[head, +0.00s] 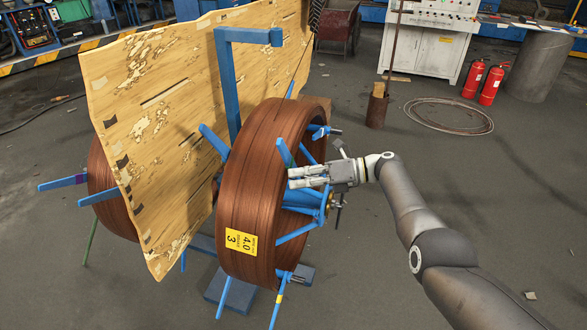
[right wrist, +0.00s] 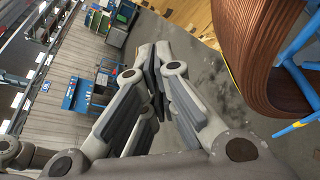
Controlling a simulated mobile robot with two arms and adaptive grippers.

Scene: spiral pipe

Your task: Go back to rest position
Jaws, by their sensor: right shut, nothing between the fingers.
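My right gripper (head: 308,176) reaches in from the right in the head view. It is beside the open side of the copper-brown coil (head: 250,200), in front of the coil's blue spoke frame (head: 297,234). In the right wrist view its fingers (right wrist: 152,75) are closed together with nothing between them. The coil (right wrist: 265,45) shows there at the upper right, apart from the fingertips. A yellow label is on the coil's front face. I cannot tell from the head view whether the gripper touches the frame. My left gripper is not in view.
A worn wooden board (head: 165,110) stands left of the coil, with a second coil (head: 105,190) behind it. Two red fire extinguishers (head: 491,84), a white control cabinet (head: 435,45) and a grey cylinder (head: 537,68) stand at the back right. The floor at right is mostly clear.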

